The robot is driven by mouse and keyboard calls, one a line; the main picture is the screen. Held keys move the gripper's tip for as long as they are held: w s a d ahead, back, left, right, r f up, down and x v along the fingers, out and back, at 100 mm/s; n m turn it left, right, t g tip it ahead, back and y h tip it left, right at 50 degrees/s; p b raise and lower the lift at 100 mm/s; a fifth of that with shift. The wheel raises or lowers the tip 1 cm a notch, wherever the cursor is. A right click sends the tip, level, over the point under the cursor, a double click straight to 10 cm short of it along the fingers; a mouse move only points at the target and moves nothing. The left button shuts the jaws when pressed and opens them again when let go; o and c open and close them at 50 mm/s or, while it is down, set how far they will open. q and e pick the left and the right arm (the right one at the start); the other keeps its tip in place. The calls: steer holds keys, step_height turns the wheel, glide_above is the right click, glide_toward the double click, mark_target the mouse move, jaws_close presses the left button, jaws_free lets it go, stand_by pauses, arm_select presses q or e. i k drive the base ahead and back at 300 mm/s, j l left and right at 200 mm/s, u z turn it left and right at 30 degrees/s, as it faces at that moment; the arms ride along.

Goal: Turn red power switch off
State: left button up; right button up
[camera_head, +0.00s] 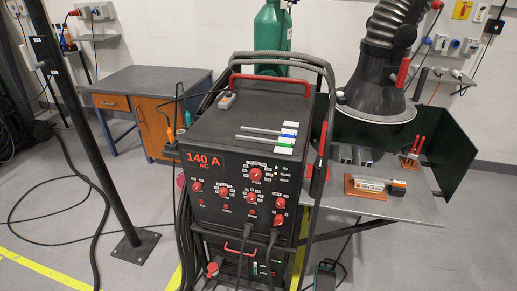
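A black welding machine (225,150) stands upright in the middle of the head view. Its front panel carries a lit red display (205,162) reading "140 A AC". Several red round knobs sit on the panel, the largest being the upper knob (257,174). Another red part (212,268) shows low on the front of the lower unit. I cannot tell which red control is the power switch, nor its position. Neither of my grippers is in view.
A grey table (400,208) with a dark green screen (450,150) stands right of the machine, below a black extraction hood (378,90). A desk (155,80) and a black post (85,140) are at left. Cables (50,215) lie on the floor.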

mark_target(279, 219)
steer(key=z, duration=0.6)
steer(key=k+j+z, duration=0.15)
steer(key=j+z, duration=0.15)
steer(key=z, duration=0.2)
steer(key=k+j+z, duration=0.2)
steer(key=z, duration=0.3)
